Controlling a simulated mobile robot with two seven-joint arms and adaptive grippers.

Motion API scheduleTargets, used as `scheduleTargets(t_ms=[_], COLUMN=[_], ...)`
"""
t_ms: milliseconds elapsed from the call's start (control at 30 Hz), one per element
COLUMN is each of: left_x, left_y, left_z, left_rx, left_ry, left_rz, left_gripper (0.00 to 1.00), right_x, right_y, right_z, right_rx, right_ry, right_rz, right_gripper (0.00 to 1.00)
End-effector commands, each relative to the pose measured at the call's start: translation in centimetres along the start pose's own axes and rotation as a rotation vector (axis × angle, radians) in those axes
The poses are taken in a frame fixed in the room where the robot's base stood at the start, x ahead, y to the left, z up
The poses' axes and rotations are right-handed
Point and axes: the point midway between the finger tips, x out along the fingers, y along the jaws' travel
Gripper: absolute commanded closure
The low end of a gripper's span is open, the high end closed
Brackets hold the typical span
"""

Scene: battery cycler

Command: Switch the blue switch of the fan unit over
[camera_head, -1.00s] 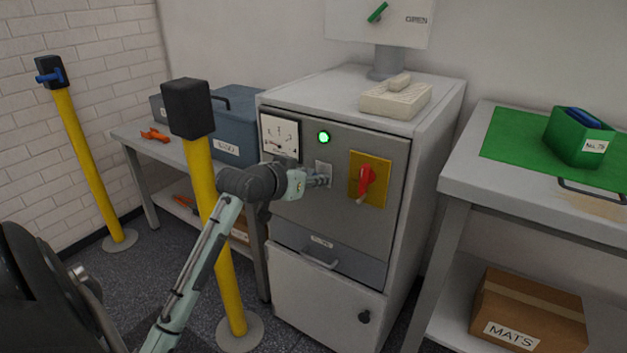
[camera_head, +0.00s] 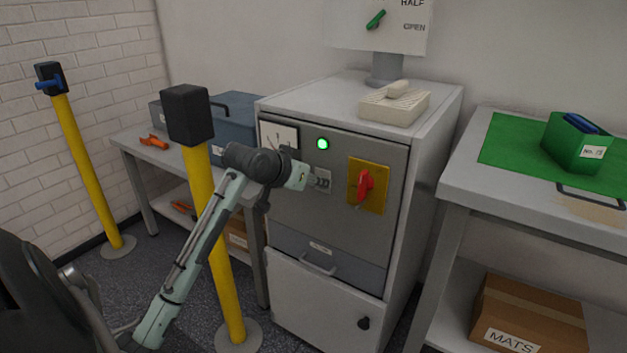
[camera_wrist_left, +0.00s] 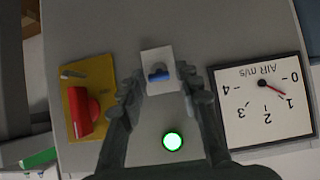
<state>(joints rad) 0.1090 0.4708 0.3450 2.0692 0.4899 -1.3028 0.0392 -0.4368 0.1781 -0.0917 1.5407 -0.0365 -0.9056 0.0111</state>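The fan unit is a grey cabinet (camera_head: 290,220) with a blue switch on a small pale plate on its front panel. In the left wrist view the blue switch (camera_wrist_left: 158,74) sits on its plate (camera_wrist_left: 152,58), between my left fingertips in the picture. My left gripper (camera_wrist_left: 160,88) is open, with nothing between its fingers but the view of the plate. In the head view my left gripper (camera_head: 318,183) is at the panel and covers the switch; I cannot tell whether it touches. My right gripper is not in view.
A red rotary handle (camera_head: 365,186) on a yellow plate is close right of the gripper. A lit green lamp (camera_head: 322,144) and air gauge (camera_wrist_left: 262,100) are nearby. A yellow post (camera_head: 226,270) stands beside my left arm. A green-matted table is right.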

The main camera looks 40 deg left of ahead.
Motion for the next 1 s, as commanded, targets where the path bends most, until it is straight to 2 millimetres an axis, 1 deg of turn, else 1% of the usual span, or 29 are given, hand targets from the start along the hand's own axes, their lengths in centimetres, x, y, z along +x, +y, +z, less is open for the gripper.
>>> scheduleTargets(t_ms=[33,100,367,467,567,800,1000], left_x=[0.0,0.0,0.0,-0.5,-1.7,-6.9,-10.4], left_y=[0.0,0.0,0.1,0.0,0.0,0.0,0.0], left_z=[0.0,0.0,0.1,0.1,0.1,0.1,0.0], left_rx=[0.000,0.000,0.000,0.001,0.003,0.004,0.003], left_ry=[0.000,0.000,-0.001,-0.001,-0.001,0.000,0.001], left_rz=[0.000,0.001,0.002,0.001,0.000,-0.001,-0.001], left_gripper=[0.57,0.50,0.50,0.50,0.50,0.50,0.50], right_x=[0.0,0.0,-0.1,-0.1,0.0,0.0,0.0], right_y=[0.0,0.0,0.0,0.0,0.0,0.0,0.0], right_z=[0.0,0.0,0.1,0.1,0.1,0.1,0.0], right_rx=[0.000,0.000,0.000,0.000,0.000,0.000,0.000], right_ry=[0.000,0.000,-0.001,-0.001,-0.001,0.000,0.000], right_rz=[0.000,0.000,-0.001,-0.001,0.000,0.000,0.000], right_gripper=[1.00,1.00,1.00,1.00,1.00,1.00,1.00])
